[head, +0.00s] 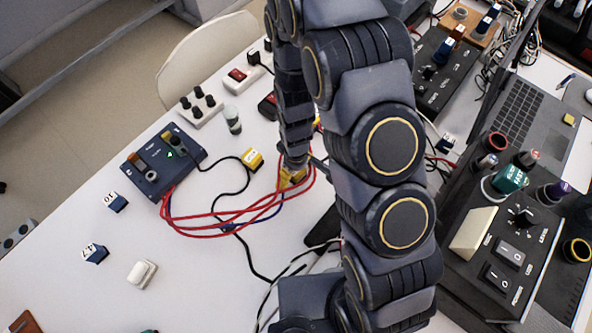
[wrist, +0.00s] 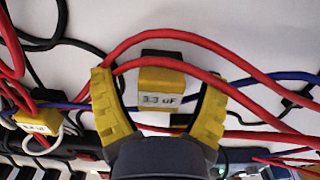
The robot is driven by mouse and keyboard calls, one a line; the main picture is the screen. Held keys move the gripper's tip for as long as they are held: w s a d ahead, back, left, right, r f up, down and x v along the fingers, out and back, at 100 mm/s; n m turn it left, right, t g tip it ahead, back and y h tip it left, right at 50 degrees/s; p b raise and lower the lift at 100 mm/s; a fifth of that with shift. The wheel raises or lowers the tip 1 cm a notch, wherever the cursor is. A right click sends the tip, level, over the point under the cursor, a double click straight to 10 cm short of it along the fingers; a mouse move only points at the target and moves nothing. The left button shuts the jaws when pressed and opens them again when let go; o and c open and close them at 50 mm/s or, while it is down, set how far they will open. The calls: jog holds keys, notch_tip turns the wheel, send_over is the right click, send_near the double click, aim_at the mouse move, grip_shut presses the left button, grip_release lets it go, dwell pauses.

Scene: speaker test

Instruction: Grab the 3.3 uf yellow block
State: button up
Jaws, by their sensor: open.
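A yellow block labelled "3.3 uF" (wrist: 162,99) lies in the middle of the wrist view, with a dark part on its far side. My gripper (wrist: 161,80) is open, with one yellow finger on each side of the block and visible gaps to it. Red cables cross over the fingers and close by the block. In the head view my gripper (head: 292,178) is low over the table by the red cables, partly hidden by my arm. The labelled block cannot be made out for sure there.
A second yellow block (wrist: 37,119) with an unclear label lies at left among cables. Red cables (head: 215,236) loop from a blue box (head: 160,168). Small blue-and-white blocks (head: 95,253) and a white block (head: 141,273) lie on clear table at left.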

jog(key=c, duration=1.2)
